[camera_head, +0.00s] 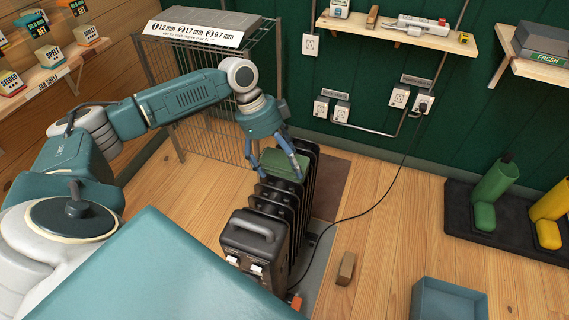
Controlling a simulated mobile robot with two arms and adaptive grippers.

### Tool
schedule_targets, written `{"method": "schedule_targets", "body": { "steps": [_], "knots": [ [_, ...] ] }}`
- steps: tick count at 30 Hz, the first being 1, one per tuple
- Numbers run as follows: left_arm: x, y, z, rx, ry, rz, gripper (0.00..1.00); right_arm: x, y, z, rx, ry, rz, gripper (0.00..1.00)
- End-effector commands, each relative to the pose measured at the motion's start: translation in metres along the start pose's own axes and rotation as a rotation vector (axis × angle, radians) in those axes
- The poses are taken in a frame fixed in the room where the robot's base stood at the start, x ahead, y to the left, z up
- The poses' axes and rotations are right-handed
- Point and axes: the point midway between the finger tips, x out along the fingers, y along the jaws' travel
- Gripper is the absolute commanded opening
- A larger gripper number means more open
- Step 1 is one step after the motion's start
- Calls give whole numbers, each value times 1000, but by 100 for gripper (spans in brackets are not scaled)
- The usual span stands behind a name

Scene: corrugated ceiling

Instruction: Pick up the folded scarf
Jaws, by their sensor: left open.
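A green folded cloth, which looks like the folded scarf (285,165), lies on top of the dark finned radiator (262,238), towards its far end. My left gripper (278,172) is open, pointing down with its fingers at either side of the scarf. I cannot tell whether the fingers touch it. The gripper hides part of the scarf's far edge. My right gripper is not in view.
A wire cage (205,142) stands behind the radiator. A black cable runs from the radiator to a wall socket (422,104). A wooden block (346,268) and a blue bin (449,302) are on the floor. Boots stand on a dark mat (462,215) at right.

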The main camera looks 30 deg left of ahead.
Motion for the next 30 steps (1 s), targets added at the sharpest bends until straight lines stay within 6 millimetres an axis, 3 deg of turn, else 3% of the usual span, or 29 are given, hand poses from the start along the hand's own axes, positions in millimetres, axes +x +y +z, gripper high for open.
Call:
{"method": "schedule_targets", "body": {
  "steps": [12, 23, 30],
  "knots": [
    [1, 0, 0, 0, 0, 0, 89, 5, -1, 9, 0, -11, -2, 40],
    [1, 0, 0, 0, 0, 0, 89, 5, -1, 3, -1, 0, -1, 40],
    [1, 0, 0, 0, 0, 0, 43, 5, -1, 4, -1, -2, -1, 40]
  ]
}}
